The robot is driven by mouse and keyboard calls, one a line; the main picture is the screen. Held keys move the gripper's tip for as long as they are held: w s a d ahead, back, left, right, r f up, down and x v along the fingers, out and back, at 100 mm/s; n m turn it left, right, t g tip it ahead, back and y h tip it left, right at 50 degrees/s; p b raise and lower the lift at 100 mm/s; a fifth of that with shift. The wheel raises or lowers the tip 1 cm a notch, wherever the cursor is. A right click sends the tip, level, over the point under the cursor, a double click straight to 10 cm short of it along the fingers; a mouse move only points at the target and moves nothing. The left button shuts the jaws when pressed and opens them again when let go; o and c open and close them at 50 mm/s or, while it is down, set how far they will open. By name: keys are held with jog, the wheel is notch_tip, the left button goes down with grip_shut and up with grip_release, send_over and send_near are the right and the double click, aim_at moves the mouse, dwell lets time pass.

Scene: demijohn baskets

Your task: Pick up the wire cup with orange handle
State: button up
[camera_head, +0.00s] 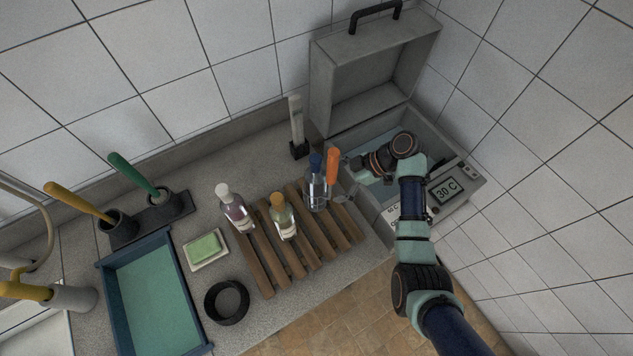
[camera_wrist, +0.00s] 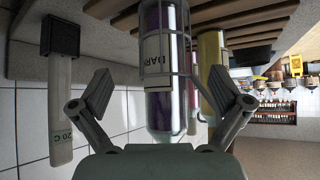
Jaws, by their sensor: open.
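My gripper (camera_head: 362,177) is open and empty, just right of the cup, over the edge of the grey case. In the wrist view, which is upside down, my gripper's spread fingers (camera_wrist: 168,92) frame clear, wire-like lines and a purple bottle (camera_wrist: 162,110). The orange handle does not show there.
A purple bottle with a white cap (camera_head: 236,210) and a yellow-capped bottle (camera_head: 283,218) stand on the slatted rack (camera_head: 265,275). A thermometer (camera_head: 296,125) stands behind the rack. The open grey water-bath case (camera_head: 420,215) lies under my arm, close to the tiled wall.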

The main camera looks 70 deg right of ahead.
aim_at(314, 158)
jog(key=x, duration=0.7)
jog(key=shift+a+f, duration=0.25)
jog(key=shift+a, duration=0.05)
jog(key=shift+r, duration=0.1)
jog(key=c, duration=1.5)
jog(key=shift+r, duration=0.1)
notch_tip(314, 158, up, 20)
jog(key=shift+s+f+p, duration=0.1)
jog(key=shift+p, duration=0.85)
